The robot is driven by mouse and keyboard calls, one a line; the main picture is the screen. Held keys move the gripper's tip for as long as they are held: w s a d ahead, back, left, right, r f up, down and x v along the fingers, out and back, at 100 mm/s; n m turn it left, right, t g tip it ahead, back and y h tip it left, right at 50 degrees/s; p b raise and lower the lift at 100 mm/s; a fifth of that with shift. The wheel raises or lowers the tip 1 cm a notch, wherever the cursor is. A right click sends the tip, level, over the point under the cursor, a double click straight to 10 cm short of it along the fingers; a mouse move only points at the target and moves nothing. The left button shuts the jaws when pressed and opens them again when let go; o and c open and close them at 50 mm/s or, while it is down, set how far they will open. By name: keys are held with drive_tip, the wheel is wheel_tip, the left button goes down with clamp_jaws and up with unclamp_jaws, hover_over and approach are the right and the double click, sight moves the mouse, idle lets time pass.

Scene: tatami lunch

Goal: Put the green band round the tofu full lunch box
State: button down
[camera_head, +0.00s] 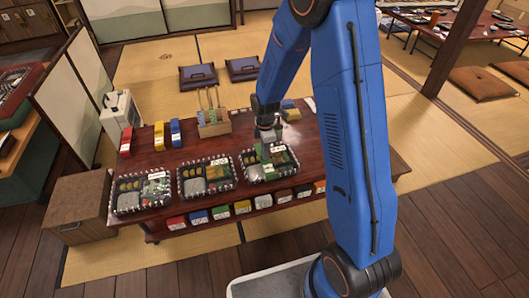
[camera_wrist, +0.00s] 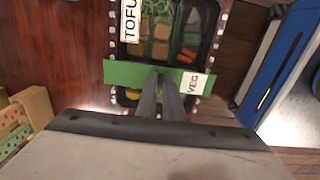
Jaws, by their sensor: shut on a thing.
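The tofu lunch box (camera_head: 284,174) is the rightmost of 3 black boxes on the dark red table. In the wrist view, it (camera_wrist: 203,48) is filled with food and has a white TOFU label (camera_wrist: 130,20). The green band (camera_wrist: 130,74), with a white VEG label, spans the box crosswise and reaches past both sides. It also shows in the head view (camera_head: 266,152). My gripper (camera_wrist: 163,76) is shut on the band's middle, over the box. I cannot tell whether the band touches the box; its underside is hidden.
Two other filled lunch boxes (camera_head: 205,178) (camera_head: 141,193) stand to the left. A wooden holder with sticks (camera_head: 214,128) stands farther back. Several coloured packs line the shelf below the table's front edge.

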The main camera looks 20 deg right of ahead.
drive_tip(key=shift+f, duration=0.7)
idle(1.4)
idle(0.3)
drive_tip(key=c, duration=1.3)
unclamp_jaws()
drive_tip(key=shift+o, duration=0.2)
drive_tip(key=shift+r, duration=4)
